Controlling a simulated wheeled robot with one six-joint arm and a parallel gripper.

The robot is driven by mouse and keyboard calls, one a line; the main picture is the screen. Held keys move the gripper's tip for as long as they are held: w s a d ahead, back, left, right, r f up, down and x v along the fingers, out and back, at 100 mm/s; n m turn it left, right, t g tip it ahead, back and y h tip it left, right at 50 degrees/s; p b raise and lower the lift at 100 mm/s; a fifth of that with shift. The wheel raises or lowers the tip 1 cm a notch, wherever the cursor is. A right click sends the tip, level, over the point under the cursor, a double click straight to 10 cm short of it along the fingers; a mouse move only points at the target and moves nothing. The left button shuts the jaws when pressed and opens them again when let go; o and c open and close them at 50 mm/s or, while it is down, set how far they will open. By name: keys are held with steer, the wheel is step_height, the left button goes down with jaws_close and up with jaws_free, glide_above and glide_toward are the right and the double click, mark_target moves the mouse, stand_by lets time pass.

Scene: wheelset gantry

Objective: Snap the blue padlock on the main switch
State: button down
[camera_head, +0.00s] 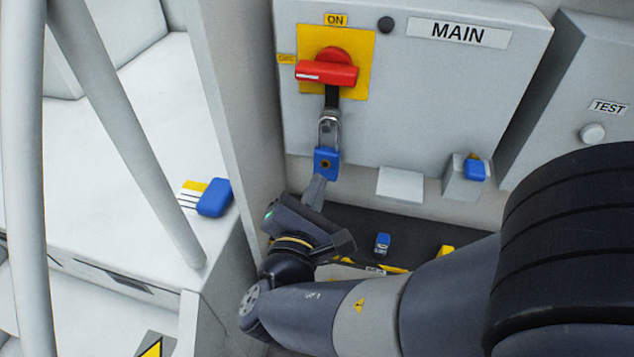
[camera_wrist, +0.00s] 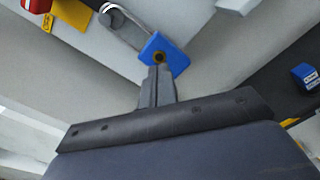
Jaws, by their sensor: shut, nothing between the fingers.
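The red main switch handle (camera_head: 327,71) lies sideways on its yellow plate (camera_head: 361,50), toward a yellow tag at its left. The blue padlock (camera_head: 326,163) hangs below it, its metal shackle at the dark hasp under the handle. In the wrist view the padlock (camera_wrist: 163,53) shows its round keyhole; I cannot tell whether the shackle is latched. My gripper (camera_head: 317,184) is shut and empty, its fingertips at the padlock's lower edge. In the wrist view my gripper's fingertips (camera_wrist: 159,70) overlap that edge; contact is unclear.
A grey box with a blue item (camera_head: 474,170) and a blank light block (camera_head: 401,184) are at right on the cabinet. A small blue object (camera_head: 382,244) sits on the dark shelf below. A pale post (camera_head: 128,130) stands at left, near another blue object (camera_head: 214,197).

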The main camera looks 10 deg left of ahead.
steer(key=s, duration=1)
steer(key=shift+s+a+b, duration=0.3)
steer(key=shift+a+b, duration=0.1)
steer(key=shift+b, duration=0.05)
steer(key=shift+w, duration=0.1)
steer(key=w+p, duration=0.1)
steer(key=w, duration=1)
steer(key=shift+w+d, duration=0.15)
steer(key=shift+d, duration=0.3)
steer(key=s+a+b, duration=0.1)
steer(key=s, duration=1)
steer(key=w+d+p, duration=0.1)
steer(key=w, duration=1.2)
steer(key=s, duration=0.7)
steer(key=shift+s+a, duration=0.15)
steer(key=shift+a, duration=0.05)
steer(key=shift+f, duration=0.1)
